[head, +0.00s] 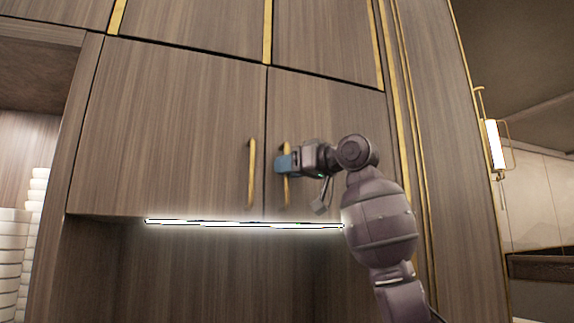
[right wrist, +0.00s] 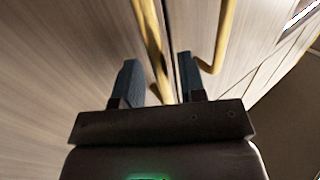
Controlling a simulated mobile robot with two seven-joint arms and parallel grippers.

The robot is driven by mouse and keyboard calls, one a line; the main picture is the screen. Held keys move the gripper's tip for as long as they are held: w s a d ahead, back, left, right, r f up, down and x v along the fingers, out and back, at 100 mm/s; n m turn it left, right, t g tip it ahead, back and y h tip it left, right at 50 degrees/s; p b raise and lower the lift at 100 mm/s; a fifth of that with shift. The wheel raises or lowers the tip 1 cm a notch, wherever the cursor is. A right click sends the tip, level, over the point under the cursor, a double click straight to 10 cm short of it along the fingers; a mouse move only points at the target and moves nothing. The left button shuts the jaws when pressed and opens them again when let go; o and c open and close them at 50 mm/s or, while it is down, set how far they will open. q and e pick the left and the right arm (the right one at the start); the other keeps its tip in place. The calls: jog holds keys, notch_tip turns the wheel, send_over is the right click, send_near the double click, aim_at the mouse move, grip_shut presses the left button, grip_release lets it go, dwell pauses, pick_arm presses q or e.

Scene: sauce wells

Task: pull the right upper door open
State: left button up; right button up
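The right upper door (head: 325,110) is a brown wood-grain panel and looks closed, flush with the left upper door (head: 170,120). Its upright gold bar handle (head: 287,192) is near its left edge, partly hidden by my right gripper (head: 284,164). In the right wrist view my right gripper (right wrist: 158,80) has its two dark fingers apart. A gold handle (right wrist: 149,35) runs between them, with space at the sides; I cannot tell whether either finger touches it. The left gripper is not in view.
The left door's gold handle (head: 251,172) is close to the left of my right gripper. A bright light strip (head: 240,223) runs under the doors. Stacked white dishes (head: 14,245) stand at far left. A tall panel with gold trim (head: 440,130) is on the right.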

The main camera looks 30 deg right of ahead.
jog(key=shift+w+a, duration=0.2)
jog(key=shift+w, duration=0.15)
grip_shut()
jog(key=shift+s, duration=0.1)
